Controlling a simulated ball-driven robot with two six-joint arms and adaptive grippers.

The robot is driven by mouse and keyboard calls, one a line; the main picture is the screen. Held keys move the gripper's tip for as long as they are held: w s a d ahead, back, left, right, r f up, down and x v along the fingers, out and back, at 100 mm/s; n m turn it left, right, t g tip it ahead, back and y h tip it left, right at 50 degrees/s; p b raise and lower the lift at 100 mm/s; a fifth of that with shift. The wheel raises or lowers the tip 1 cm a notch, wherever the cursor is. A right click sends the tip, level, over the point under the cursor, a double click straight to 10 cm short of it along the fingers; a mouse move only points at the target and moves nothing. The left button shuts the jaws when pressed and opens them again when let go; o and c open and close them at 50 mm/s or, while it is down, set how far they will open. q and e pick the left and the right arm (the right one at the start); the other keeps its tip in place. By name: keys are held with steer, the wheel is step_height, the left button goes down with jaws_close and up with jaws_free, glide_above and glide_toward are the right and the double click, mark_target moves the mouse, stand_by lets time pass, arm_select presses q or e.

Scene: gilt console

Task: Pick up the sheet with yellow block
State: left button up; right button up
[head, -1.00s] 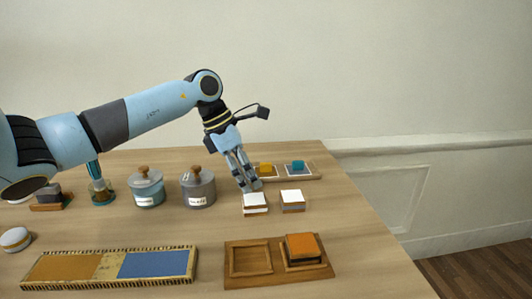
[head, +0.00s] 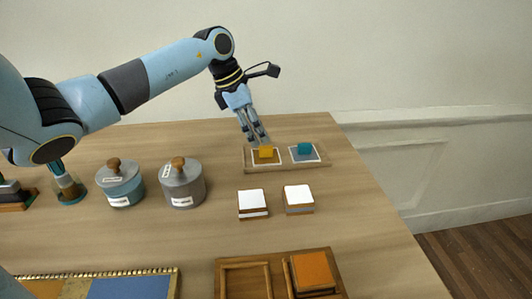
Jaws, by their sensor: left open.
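A yellow block (head: 266,152) sits on a white-edged sheet (head: 261,160) in the left part of a shallow wooden tray (head: 290,166) at the back of the table. A teal block (head: 305,148) sits on a similar sheet (head: 313,158) to its right. My left gripper (head: 261,142) is open and empty. Its fingers point down right at the yellow block, just behind or above it; I cannot tell whether they touch it. My right gripper is not in view.
Two white-topped blocks (head: 253,205) (head: 299,199) stand in front of the tray. Lidded jars (head: 121,186) (head: 183,185) stand to the left. A wooden two-part holder (head: 244,281) with an orange-topped block (head: 313,272) is at the front. The table's right side is clear.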

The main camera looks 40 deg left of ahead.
mark_target(265, 147)
arm_select(q)
steer(key=x, duration=0.4)
steer(key=shift+d+f+p, duration=0.35)
steer(key=shift+p, duration=0.05)
steer(key=c, duration=0.9)
